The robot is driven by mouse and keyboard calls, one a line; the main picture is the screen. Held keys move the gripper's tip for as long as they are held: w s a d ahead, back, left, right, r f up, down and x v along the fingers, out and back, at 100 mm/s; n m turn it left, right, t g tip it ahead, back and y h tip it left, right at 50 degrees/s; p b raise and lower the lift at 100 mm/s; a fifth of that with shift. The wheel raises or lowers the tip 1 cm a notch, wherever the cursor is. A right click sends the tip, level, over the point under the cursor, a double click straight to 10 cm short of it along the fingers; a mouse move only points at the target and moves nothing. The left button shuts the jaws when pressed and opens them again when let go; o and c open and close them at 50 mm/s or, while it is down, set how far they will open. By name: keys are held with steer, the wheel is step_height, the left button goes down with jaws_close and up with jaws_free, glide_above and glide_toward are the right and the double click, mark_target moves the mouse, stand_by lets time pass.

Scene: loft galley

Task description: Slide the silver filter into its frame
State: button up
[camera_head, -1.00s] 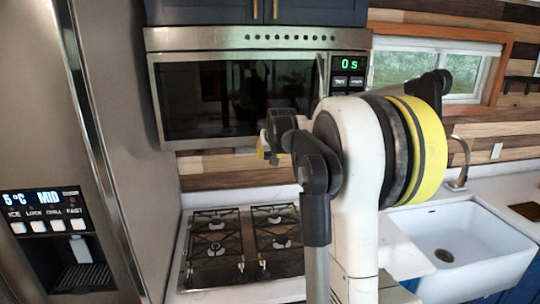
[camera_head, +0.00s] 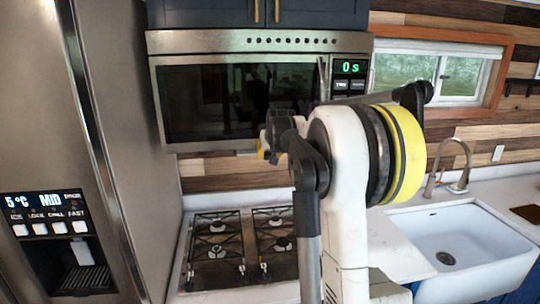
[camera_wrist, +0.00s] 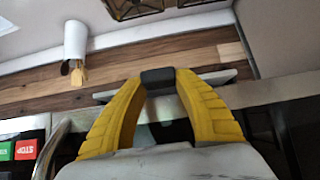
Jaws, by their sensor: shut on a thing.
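My gripper (camera_wrist: 157,77) shows in the wrist view with its yellow fingers shut, their dark tips together on the edge of a thin silver plate, the silver filter (camera_wrist: 218,77). The filter sticks out to both sides of the tips; its middle is hidden by them. In the head view a little yellow of my gripper (camera_head: 264,153) shows just under the lower edge of the microwave (camera_head: 240,100), left of my arm. The filter cannot be made out there. The frame's opening is not clearly seen, and I cannot tell whether the filter touches it.
The stove (camera_head: 235,250) lies below and the sink (camera_head: 465,245) to the right. The fridge (camera_head: 100,150) stands close on the left. A white holder with wooden utensils (camera_wrist: 75,42) stands by the backsplash in the wrist view. The air above the stove is clear.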

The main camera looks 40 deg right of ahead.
steer(key=shift+w+d, duration=0.3)
steer(key=shift+w, duration=0.2)
steer(key=shift+w+d, duration=0.3)
steer(key=shift+w, duration=0.2)
steer(key=s+a, duration=0.9)
steer(key=s, duration=0.5)
steer(key=shift+s, duration=0.25)
stand_by(2.4)
steer(key=shift+w+d, duration=0.45)
steer(key=shift+w, duration=0.25)
steer(key=shift+w+d, duration=0.45)
steer(key=shift+w, duration=0.25)
stand_by(1.5)
